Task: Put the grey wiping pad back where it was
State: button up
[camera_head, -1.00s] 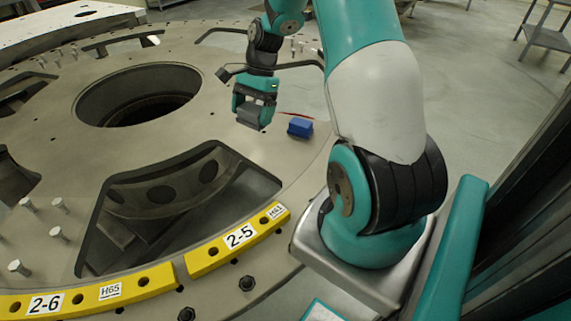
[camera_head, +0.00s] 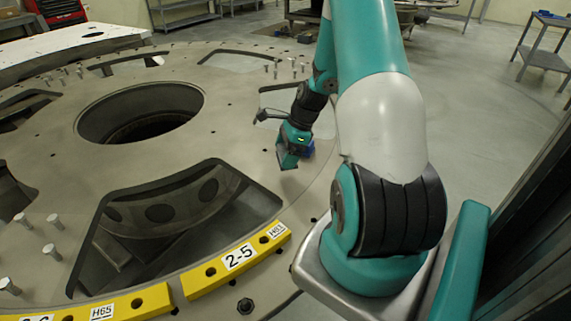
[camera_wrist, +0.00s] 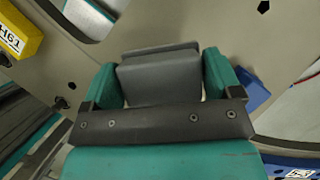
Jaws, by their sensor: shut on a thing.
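The grey wiping pad (camera_wrist: 160,77) is between the two teal fingers of my gripper (camera_wrist: 163,85) in the wrist view, and the fingers are shut on it. In the head view my gripper (camera_head: 290,160) is low over the turret plate (camera_head: 235,130), near its right edge. The pad is hard to make out there, behind the fingers. Whether the pad touches the plate I cannot tell. A blue block (camera_head: 309,149) is right beside my gripper, partly hidden by it; it also shows at the right of the wrist view (camera_wrist: 253,95).
A large round hole (camera_head: 140,112) and a deep cut-out (camera_head: 165,215) open in the plate. Yellow segments (camera_head: 237,258) line the near rim. Upright bolts (camera_head: 52,252) stand at the left. A wheeled table (camera_head: 541,55) is far right.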

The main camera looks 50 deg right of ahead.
aim_at(286, 175)
jog(key=shift+f+p, duration=0.3)
jog(key=shift+f, duration=2.25)
jog(key=shift+f, duration=0.1)
